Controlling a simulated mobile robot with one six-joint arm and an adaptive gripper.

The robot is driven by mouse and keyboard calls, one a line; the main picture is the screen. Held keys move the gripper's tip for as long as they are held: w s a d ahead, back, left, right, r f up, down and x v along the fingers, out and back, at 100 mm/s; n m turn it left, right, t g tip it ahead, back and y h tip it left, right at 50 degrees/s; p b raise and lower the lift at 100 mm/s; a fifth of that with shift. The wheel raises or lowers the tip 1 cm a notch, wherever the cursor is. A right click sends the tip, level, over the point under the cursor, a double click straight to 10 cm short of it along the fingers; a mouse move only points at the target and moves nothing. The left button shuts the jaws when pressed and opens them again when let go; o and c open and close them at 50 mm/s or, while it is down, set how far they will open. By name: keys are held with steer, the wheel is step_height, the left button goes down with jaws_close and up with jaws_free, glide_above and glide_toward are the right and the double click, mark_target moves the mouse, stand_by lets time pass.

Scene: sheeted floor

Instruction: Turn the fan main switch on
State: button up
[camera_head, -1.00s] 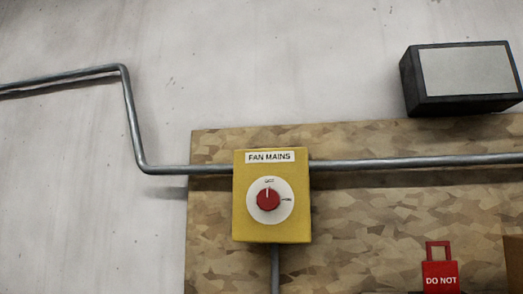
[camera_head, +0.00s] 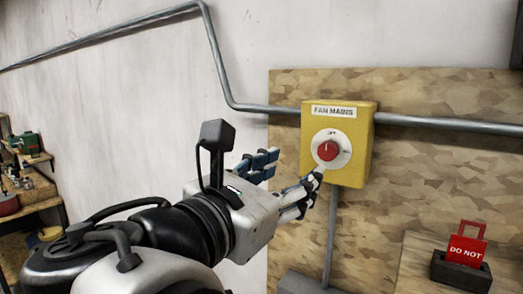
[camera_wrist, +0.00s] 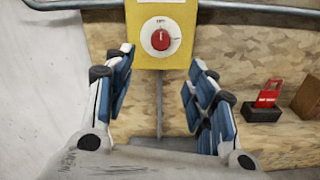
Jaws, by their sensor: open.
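The fan main switch is a yellow box (camera_head: 360,148) labelled "FAN MAINS", fixed on a wooden board. Its red knob (camera_head: 327,151) sits on a round white dial (camera_head: 345,143), with the pointer mark up toward the top position. In the wrist view the red knob (camera_wrist: 160,39) is ahead, above and between the fingers. My gripper (camera_head: 287,180) is open and empty. It is close to the box, just left of and below the knob in the head view. In the wrist view my gripper (camera_wrist: 157,85) shows its two blue-padded fingers spread wide. I see no clear contact with the knob.
A metal conduit (camera_head: 440,124) runs along the wall into the box, and another pipe (camera_head: 330,230) drops below it. A red "DO NOT" tag (camera_head: 465,248) stands in a dark holder at lower right. A cluttered shelf (camera_head: 40,190) is at far left.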

mark_target(326, 152)
steer(key=x, duration=1.4)
steer(key=shift+w+d, duration=0.25)
steer(key=shift+d, duration=0.05)
steer(key=shift+c, duration=0.2)
steer(key=c, duration=1)
